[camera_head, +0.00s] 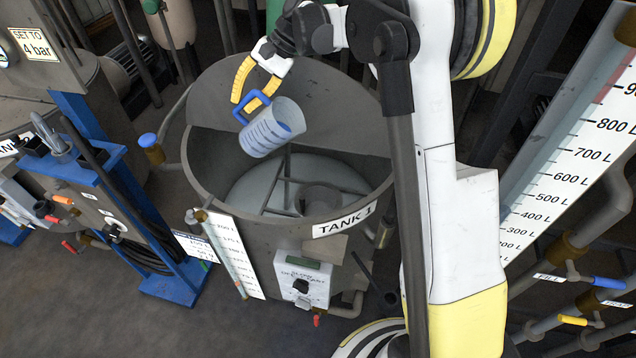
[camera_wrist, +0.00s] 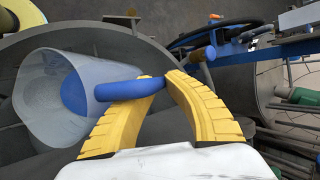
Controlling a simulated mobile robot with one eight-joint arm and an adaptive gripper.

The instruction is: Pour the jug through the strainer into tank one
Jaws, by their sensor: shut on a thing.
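The clear jug (camera_head: 268,132) with a blue handle and blue markings hangs over the back left part of tank one (camera_head: 215,215), labelled TANK 1. My gripper (camera_head: 245,100) is shut on the blue handle, which also shows between the yellow fingers in the wrist view (camera_wrist: 160,86). The jug (camera_wrist: 52,100) is tilted, its wide end toward the right in the head view. Something blue shows in it; I cannot tell how much liquid. A round grey piece, likely the strainer (camera_head: 319,201), sits on crossbars inside the open tank, lower and right of the jug.
The tank's raised lid (camera_head: 330,95) stands behind the jug and gripper. A blue stand (camera_head: 170,280) with black hoses is left of the tank. A large litre scale (camera_head: 570,165) with pipes and valves is at the right. The floor at the lower left is clear.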

